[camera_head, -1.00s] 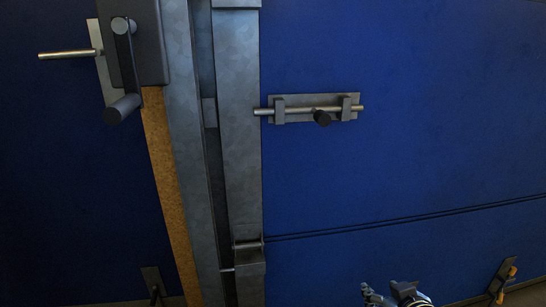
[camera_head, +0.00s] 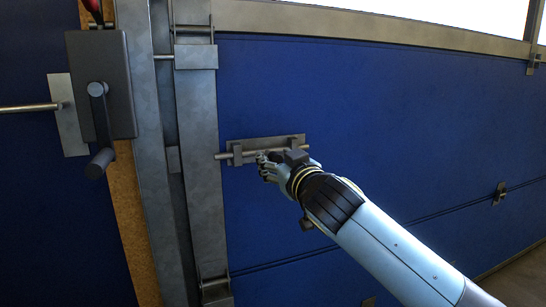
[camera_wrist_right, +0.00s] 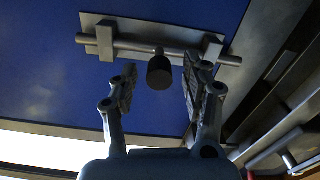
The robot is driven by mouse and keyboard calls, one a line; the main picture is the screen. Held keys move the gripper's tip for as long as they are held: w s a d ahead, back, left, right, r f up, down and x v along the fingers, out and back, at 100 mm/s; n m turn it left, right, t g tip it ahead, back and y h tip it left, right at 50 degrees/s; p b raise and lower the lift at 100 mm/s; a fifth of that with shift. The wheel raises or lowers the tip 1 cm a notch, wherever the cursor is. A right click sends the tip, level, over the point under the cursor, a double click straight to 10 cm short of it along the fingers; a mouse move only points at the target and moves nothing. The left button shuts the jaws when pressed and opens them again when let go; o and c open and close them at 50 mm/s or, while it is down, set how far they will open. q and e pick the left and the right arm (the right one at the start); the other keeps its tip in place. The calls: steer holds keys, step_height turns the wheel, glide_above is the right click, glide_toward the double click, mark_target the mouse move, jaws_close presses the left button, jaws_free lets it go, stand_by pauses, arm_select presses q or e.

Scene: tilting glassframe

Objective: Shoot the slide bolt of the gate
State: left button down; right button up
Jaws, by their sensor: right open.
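The slide bolt is a steel rod (camera_head: 222,156) on a grey plate (camera_head: 292,140) fixed to the blue gate (camera_head: 400,110). In the right wrist view the rod (camera_wrist_right: 132,46) runs through two brackets, and a dark round knob (camera_wrist_right: 159,72) sticks out from it between them. My right gripper (camera_head: 264,160) is at the bolt in the head view and hides the knob there. In the right wrist view the right gripper (camera_wrist_right: 158,78) is open, with one finger on each side of the knob. I see no clear contact. My left gripper is not in view.
A grey post (camera_head: 198,120) stands left of the bolt, near the rod's end. Further left a dark box with a crank handle (camera_head: 98,120) juts out. A steel rail (camera_head: 370,36) runs along the gate's top. The blue panel right of the bolt is mostly clear.

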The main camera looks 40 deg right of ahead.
steer(key=shift+x, duration=1.05)
steer(key=shift+c, duration=0.3)
jaws_close()
